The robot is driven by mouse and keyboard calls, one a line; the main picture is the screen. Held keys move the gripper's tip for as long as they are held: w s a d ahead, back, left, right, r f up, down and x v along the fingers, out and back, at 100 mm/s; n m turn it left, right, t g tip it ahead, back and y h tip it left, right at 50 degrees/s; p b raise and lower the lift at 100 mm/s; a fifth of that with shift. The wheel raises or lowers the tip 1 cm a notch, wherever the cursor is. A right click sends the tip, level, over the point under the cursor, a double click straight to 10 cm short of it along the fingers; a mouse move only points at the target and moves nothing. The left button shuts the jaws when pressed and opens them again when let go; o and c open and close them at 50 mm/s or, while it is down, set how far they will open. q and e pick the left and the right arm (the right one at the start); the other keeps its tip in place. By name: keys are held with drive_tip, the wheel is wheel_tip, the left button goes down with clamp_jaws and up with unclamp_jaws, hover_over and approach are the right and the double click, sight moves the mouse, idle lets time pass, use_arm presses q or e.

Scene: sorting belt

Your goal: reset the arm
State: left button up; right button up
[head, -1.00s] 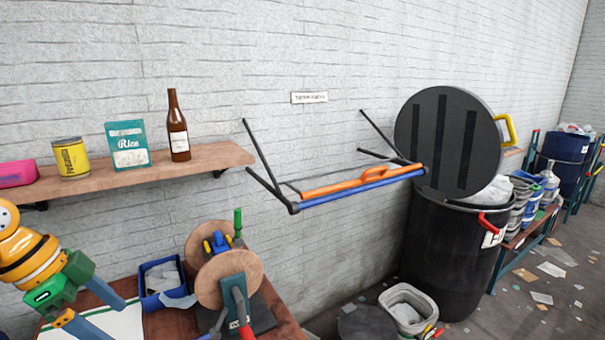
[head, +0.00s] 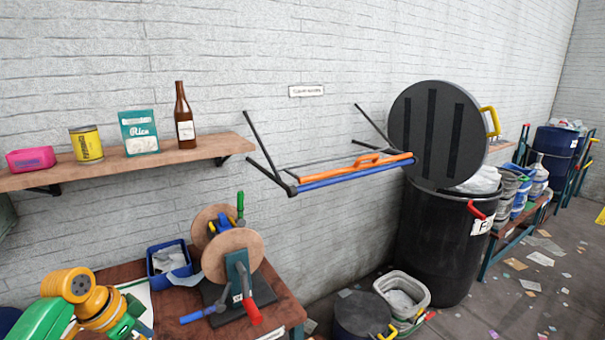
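My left arm comes in at the bottom left in the head view, with orange and yellow joints and green links. My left gripper (head: 128,327) is at the bottom edge, over the left part of the brown work table (head: 285,307). Its green body shows only partly and the fingertips cannot be made out, so I cannot tell whether it is open or holds anything. My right gripper is not in view.
A reel device (head: 235,265) and a blue bin (head: 168,262) stand on the table. The wall shelf (head: 110,164) holds a pink box, yellow can, rice box and bottle (head: 183,118). A black barrel (head: 437,245) with raised lid stands right.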

use_arm(q)
drive_tip(key=s+f+n+y+b, duration=0.1)
drive_tip(key=s+f, duration=0.2)
drive_tip(key=f, duration=0.7)
drive_tip(key=s+d+f+n+y+b, duration=0.15)
drive_tip(key=s+f, duration=0.25)
drive_tip(key=f, duration=0.6)
drive_tip(key=s+f+n, duration=0.2)
drive_tip(key=s+f, duration=0.1)
drive_tip(key=f, duration=0.7)
drive_tip(key=s+d+f, duration=0.3)
drive_tip(key=s+f, duration=0.1)
drive_tip(key=s, duration=0.5)
drive_tip(key=s+d+f+g+b, duration=0.1)
drive_tip(key=s+d+f, duration=0.2)
drive_tip(key=s, duration=0.7)
drive_tip(key=s+d+f+g, duration=0.1)
drive_tip(key=s+d+f, duration=0.2)
drive_tip(key=s+f, duration=0.4)
drive_tip(key=shift+s+f, duration=0.15)
drive_tip(key=shift+s, duration=1.1)
drive_tip(key=shift+y, duration=0.25)
